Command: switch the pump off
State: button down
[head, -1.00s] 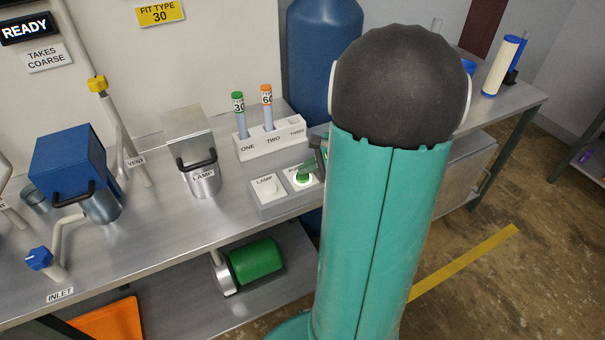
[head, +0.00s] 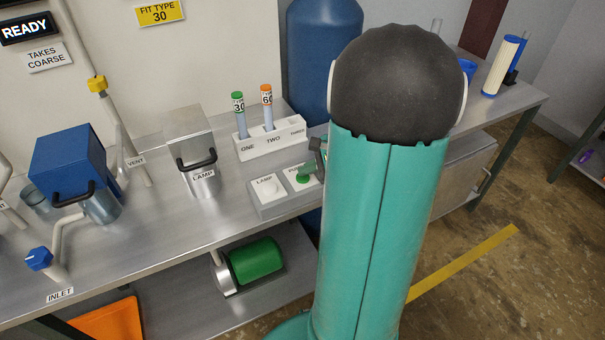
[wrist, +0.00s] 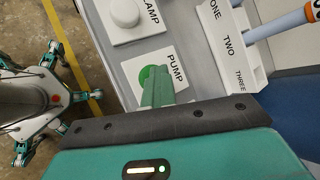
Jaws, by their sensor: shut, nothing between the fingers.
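The pump switch is a green round button (head: 303,179) on a white plate marked PUMP, on the right half of a grey switch box (head: 285,207). In the wrist view the green button (wrist: 148,74) is partly covered by my fingers. My gripper (wrist: 157,88) is shut and empty, its green fingertips over the button's edge. I cannot tell whether they touch it. In the head view my gripper (head: 309,167) is mostly hidden behind my arm.
A white LAMP button (head: 267,188) sits left of the pump button. Behind the box stands a white rack (head: 272,143) with a green-capped tube (head: 239,113) and an orange-capped tube (head: 267,106).

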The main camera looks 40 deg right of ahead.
aim_at(307, 177)
jog(key=shift+r, duration=3.3)
